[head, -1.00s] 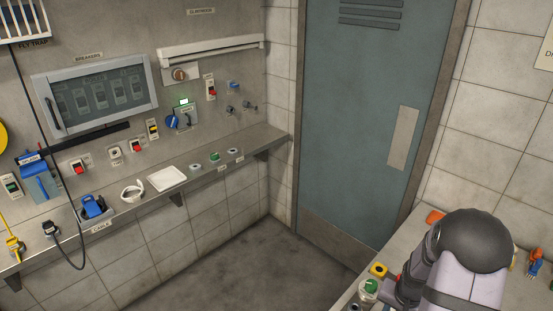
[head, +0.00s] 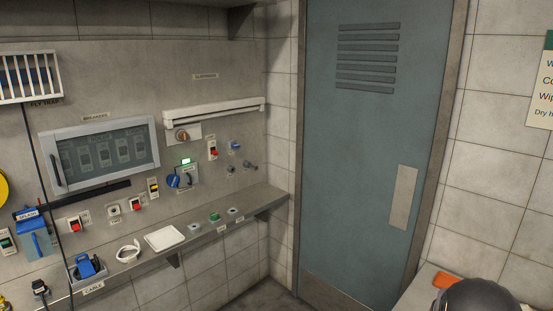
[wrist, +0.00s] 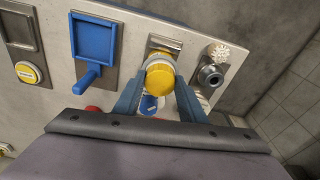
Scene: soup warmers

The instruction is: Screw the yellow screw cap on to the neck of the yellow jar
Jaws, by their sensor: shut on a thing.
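In the wrist view my gripper (wrist: 160,84) is shut on the yellow screw cap (wrist: 160,78), a round yellow piece between its two blue-grey fingers. Yellow also shows just above the cap's face, by a metal plate. I cannot tell whether this is the cap's own side or the yellow jar, so I cannot tell whether cap and jar touch. The head view shows neither my gripper nor the cap.
In the wrist view a blue tray-like part with a handle (wrist: 91,40) lies to the left and a round metal fitting (wrist: 210,76) to the right. The head view shows a wall shelf (head: 198,236) and a closed door (head: 370,150).

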